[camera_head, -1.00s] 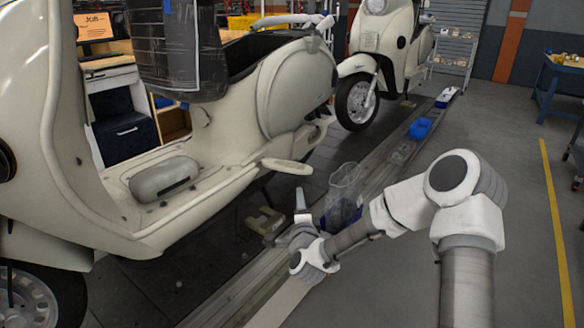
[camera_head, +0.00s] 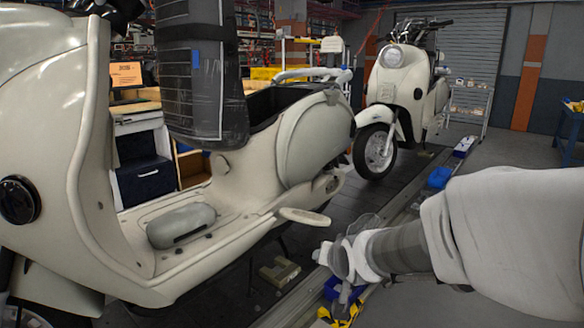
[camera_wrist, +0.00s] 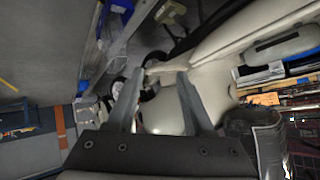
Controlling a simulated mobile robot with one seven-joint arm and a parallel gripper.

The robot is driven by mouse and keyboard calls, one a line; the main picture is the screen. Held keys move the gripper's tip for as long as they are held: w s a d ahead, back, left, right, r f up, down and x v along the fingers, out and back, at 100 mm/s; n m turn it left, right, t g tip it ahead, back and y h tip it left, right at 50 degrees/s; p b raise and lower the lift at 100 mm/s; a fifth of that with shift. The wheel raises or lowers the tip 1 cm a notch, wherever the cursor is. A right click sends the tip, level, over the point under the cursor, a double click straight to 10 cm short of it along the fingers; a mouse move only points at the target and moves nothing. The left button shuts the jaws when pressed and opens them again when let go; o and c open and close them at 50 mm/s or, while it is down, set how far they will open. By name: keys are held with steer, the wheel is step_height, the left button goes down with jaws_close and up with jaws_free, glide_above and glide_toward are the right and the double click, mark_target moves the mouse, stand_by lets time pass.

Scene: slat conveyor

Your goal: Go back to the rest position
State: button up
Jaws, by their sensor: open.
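My gripper (camera_wrist: 158,105) shows in the wrist view with its two fingers apart and nothing between them. Past the fingers are cream scooter body parts. In the head view my arm reaches in from the right, and its wrist end is near the conveyor edge, to the right of the near scooter's footrest. The fingers are hard to make out there. The near cream scooter (camera_head: 300,140) stands on the slat conveyor, with a grey-green rounded piece (camera_head: 181,226) on its floorboard. A second cream scooter (camera_head: 400,85) stands farther back.
A blue bin (camera_head: 440,177) sits along the conveyor's right edge (camera_head: 400,215). A dark wrapped column (camera_head: 200,75) hangs over the near scooter. A beige block (camera_head: 280,271) lies on the dark slats. A blue bench (camera_head: 570,130) stands at the far right.

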steer(key=s+d+r+n+g+h, duration=0.1)
steer(key=s+d+r+g, duration=0.15)
steer(key=s, duration=1.05)
steer(key=s+d+r+n+g, duration=0.2)
steer(key=s+d, duration=0.2)
steer(key=s, duration=0.9)
step_height(320, 180, up, 25)
steer(key=p, duration=2.5)
steer(key=shift+w+f, duration=0.15)
steer(key=shift+w, duration=0.2)
